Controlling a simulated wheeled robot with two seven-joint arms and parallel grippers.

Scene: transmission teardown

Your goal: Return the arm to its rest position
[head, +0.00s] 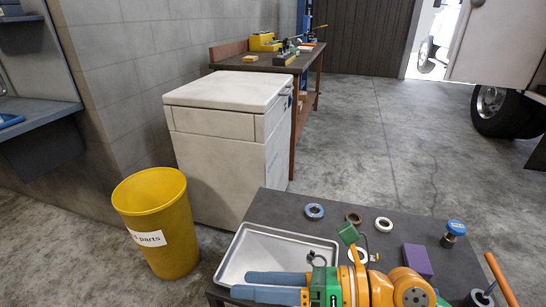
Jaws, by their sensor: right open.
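My right gripper (240,284) reaches in from the lower right, over the near part of the metal tray (262,250) on the dark table (280,207). Its two blue-grey fingers point left and are spread apart, with nothing visible between them. The green and orange wrist of my right arm covers the table's near middle. The visible tray floor is mostly bare, with a small dark part (318,257) near its right side. My left gripper is not in view.
A blue ring (314,211), brown ring (354,218), pale ring (384,224), purple block (417,260) and blue-topped part (455,230) stand on the table. A yellow bin (152,205) and white cabinet (215,165) stand left. Open floor lies behind.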

